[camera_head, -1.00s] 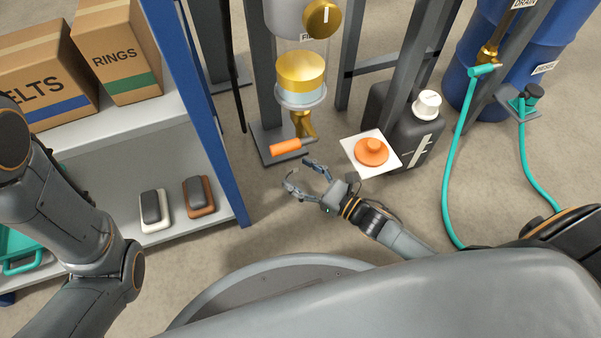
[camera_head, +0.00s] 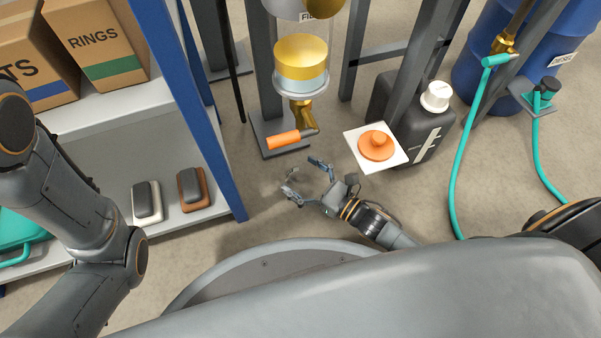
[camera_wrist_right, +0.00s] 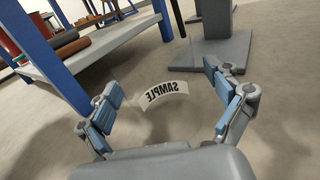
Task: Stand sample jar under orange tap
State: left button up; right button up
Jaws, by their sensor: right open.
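The sample jar (camera_wrist_right: 166,95) is clear and hard to make out. In the right wrist view its white SAMPLE label reads mirrored, between my spread fingers and ahead of the palm. In the head view only a faint trace of it (camera_head: 292,175) shows by the fingertips. My right gripper (camera_head: 301,177) is open, low near the floor; its two blue-padded fingers also show in the wrist view (camera_wrist_right: 168,97). The orange tap (camera_head: 284,139) has an orange handle on a brass valve under the sight glass, just beyond the gripper. My left arm is at the left; its gripper is out of frame.
A white pad with an orange lid-like piece (camera_head: 376,146) lies right of the tap. A blue shelf post (camera_head: 200,120) is at left. Teal hoses (camera_head: 460,170) hang at right. Grey floor lies around the gripper.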

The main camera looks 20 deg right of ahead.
jog(key=shift+r, duration=0.15)
jog(key=p+v, duration=0.2)
jog(key=v, duration=0.9)
jog(key=shift+d, duration=0.1)
jog(key=shift+s+d, duration=0.25)
jog(key=shift+s, duration=0.15)
